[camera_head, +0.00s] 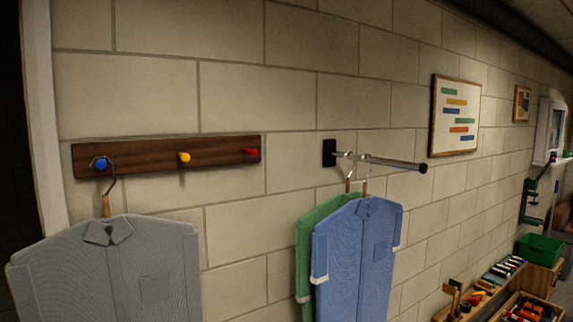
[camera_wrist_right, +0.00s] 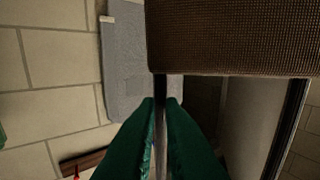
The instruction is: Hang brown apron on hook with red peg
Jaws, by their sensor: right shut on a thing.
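The wooden peg board (camera_head: 135,155) is on the block wall in the head view, with a blue peg (camera_head: 101,164), a yellow peg (camera_head: 184,158) and a red peg (camera_head: 250,152). The red peg is bare. In the right wrist view my right gripper (camera_wrist_right: 160,103) has its green fingers shut on a thin dark stem. Brown woven cloth, the brown apron (camera_wrist_right: 235,38), is at the stem's far end, only partly in view. The red peg (camera_wrist_right: 76,172) shows at that view's bottom edge. Neither gripper shows in the head view.
A grey garment (camera_head: 110,265) hangs from the blue peg, also seen in the wrist view (camera_wrist_right: 125,70). A blue garment (camera_head: 355,250) and a green one (camera_head: 306,240) hang from a black-ended rail (camera_head: 395,163). Tool trays (camera_head: 525,310) stand at lower right.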

